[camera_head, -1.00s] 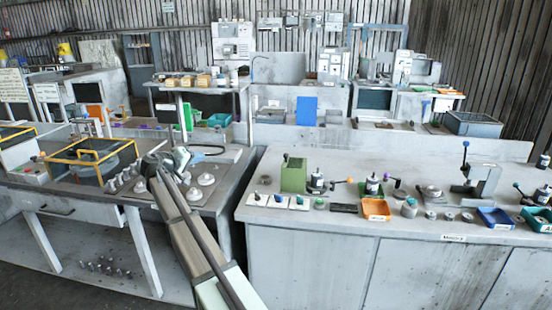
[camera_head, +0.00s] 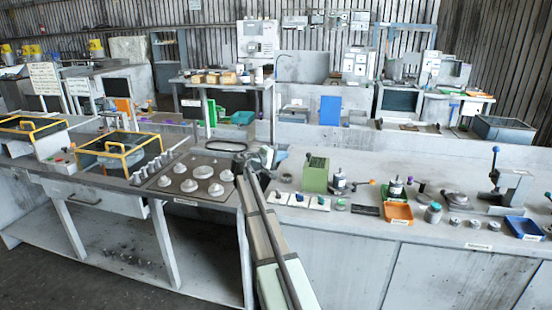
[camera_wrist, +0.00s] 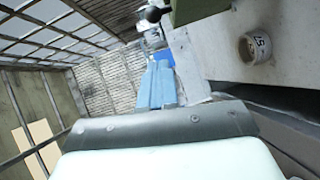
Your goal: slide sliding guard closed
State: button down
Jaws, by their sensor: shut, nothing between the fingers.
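Two yellow-framed guards with dark, see-through panels stand on the left bench. The nearer one (camera_head: 118,150) sits behind the drawer, and the other (camera_head: 30,125) is at the far left edge; I cannot tell which is the sliding guard or how far either is closed. No guard can be made out in the wrist view.
White knobs (camera_head: 202,172) on a dark plate lie between the guard and my arm. A green block (camera_head: 316,175), an orange tray (camera_head: 398,213) and a blue tray (camera_head: 524,228) crowd the right bench. A white ring (camera_wrist: 255,47) shows in the wrist view.

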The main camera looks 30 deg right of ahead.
aim_at(325, 167)
jog(key=s+d+f, duration=0.1)
jog(key=d, duration=0.6)
jog(key=shift+s+f, duration=0.2)
jog(key=s+d, duration=0.7)
jog(key=shift+s+d, duration=0.3)
jog(key=shift+d, duration=0.1)
